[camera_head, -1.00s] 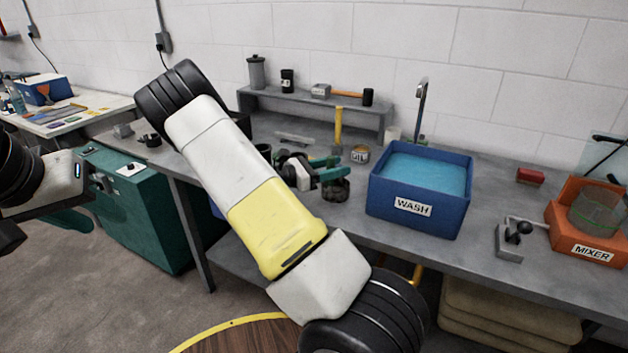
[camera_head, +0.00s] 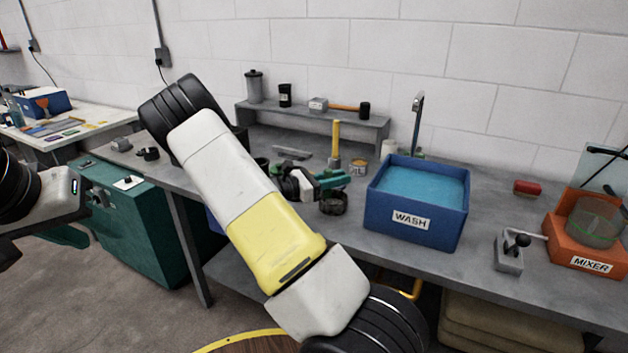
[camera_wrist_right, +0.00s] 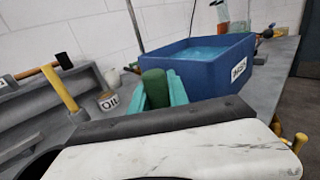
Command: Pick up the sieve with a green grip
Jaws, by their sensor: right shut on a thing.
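My right gripper (camera_head: 332,180) is over the workbench with its teal fingers shut on a dark green upright grip (camera_wrist_right: 153,88), which shows between them in the right wrist view. A dark round, open-topped piece (camera_head: 333,204) sits just below the fingers in the head view. It looks like the sieve's body, but the fingers hide its join to the grip. I cannot tell whether it touches the bench. My left gripper (camera_head: 72,228) is at the left edge, away from the bench and partly out of view. Its opening is unclear.
A blue WASH tub (camera_head: 416,215) of water stands right of my right gripper. Behind are an oil tin (camera_head: 360,165), a yellow-handled tool (camera_head: 336,145) and a raised shelf (camera_head: 310,117). An orange mixer (camera_head: 588,245) and a lever box (camera_head: 510,252) stand at the right.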

